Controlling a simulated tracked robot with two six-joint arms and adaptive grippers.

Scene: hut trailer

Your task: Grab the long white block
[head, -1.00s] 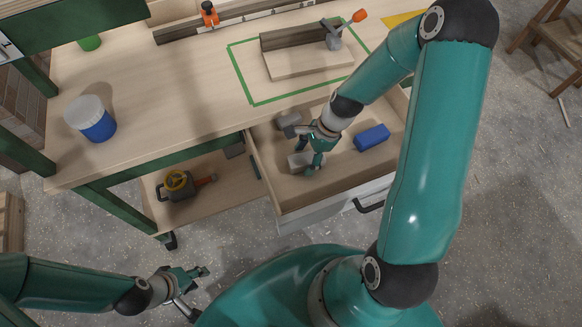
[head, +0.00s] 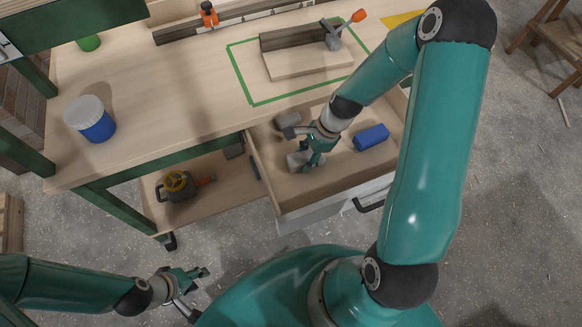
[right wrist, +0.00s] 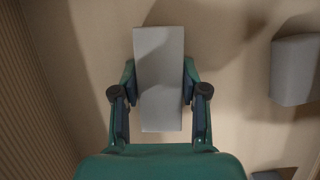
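The long white block (right wrist: 159,80) lies in the open drawer and shows pale grey in the right wrist view. In the head view only part of it (head: 293,160) shows beside my right gripper (head: 306,159). In the right wrist view the fingers of my right gripper (right wrist: 159,88) press on the block's two long sides, with its far end sticking out beyond them. The block appears still low in the drawer. My left gripper (head: 199,290) is open and empty, low over the floor at the left.
The drawer (head: 335,204) also holds a blue block (head: 371,137) and a grey block (head: 288,119). The workbench top (head: 190,85) is above it, with a blue jar (head: 92,119) and a green-taped area holding a wooden board (head: 310,61). Drawer walls surround my right gripper.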

